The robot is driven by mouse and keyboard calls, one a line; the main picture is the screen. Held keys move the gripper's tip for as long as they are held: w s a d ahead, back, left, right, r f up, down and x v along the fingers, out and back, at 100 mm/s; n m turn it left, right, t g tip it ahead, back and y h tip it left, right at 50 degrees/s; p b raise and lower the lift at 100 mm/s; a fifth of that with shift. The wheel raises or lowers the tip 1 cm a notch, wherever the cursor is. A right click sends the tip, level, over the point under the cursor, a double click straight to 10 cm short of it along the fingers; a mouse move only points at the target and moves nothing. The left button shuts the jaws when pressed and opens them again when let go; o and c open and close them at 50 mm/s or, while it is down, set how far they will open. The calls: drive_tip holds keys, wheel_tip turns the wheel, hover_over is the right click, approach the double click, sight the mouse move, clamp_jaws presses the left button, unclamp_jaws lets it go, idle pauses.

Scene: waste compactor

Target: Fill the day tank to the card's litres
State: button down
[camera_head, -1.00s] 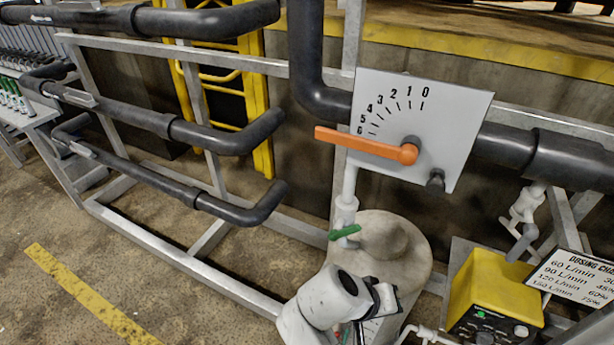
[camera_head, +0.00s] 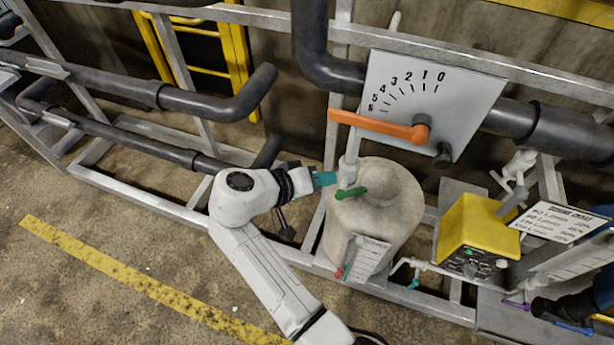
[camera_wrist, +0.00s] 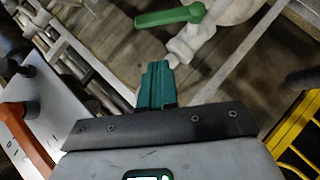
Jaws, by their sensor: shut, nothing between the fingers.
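The day tank (camera_head: 385,225), a pale round drum, stands below the grey dial plate. A green valve handle (camera_head: 351,193) sits on the white pipe over the tank, and it also shows in the wrist view (camera_wrist: 170,16). My gripper (camera_head: 331,179), with teal fingers, is shut and empty just left of the green handle. In the wrist view the closed fingers (camera_wrist: 156,82) point toward the handle with a gap between. A white scale panel (camera_head: 366,258) with a small red part is on the tank's front; its marks are too small to read.
An orange lever (camera_head: 380,125) lies across the numbered dial plate (camera_head: 440,90), pointing left near 6. A yellow dosing box (camera_head: 477,235) and a dosing card (camera_head: 556,220) stand right. Dark pipes (camera_head: 130,140) on a grey frame run left. Floor is clear at lower left.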

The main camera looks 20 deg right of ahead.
sight(359, 194)
drive_tip(key=shift+s+d+f+p, duration=0.2)
drive_tip(key=shift+s+d+f, duration=0.05)
drive_tip(key=shift+d+f, duration=0.4)
drive_tip(key=shift+s+d+f+p, duration=0.25)
drive_tip(key=shift+d+f, duration=0.3)
drive_tip(key=shift+d, duration=0.25)
drive_tip(key=shift+s+d+f+p, duration=0.2)
drive_tip(key=shift+d+f, duration=0.4)
drive_tip(key=shift+d, duration=0.1)
drive_tip(key=shift+s+d+f+m+y, duration=0.1)
drive_tip(key=shift+s+d+m+y, duration=0.15)
drive_tip(key=shift+d+m+y, duration=0.2)
drive_tip(key=shift+s+d+f+m+t+y, duration=0.15)
drive_tip(key=shift+s+d+m+t+y, duration=0.2)
drive_tip(key=shift+y, duration=0.2)
drive_tip(key=shift+s+d+f+m+t+y, duration=0.3)
drive_tip(key=shift+d+t+y, duration=0.15)
drive_tip(key=shift+y, duration=0.15)
drive_tip(key=shift+s+d+f+m+t+y+b, duration=0.35)
drive_tip(key=shift+f+m+t+y+b, duration=0.25)
drive_tip(key=shift+y+b, duration=0.25)
drive_tip(key=shift+s+d+f+m+t+y+b, duration=0.25)
drive_tip(key=shift+d+f+m+t+y+b, duration=0.35)
drive_tip(key=shift+y, duration=0.35)
drive_tip(key=shift+a+r, duration=0.1)
drive_tip(key=shift+r, duration=0.15)
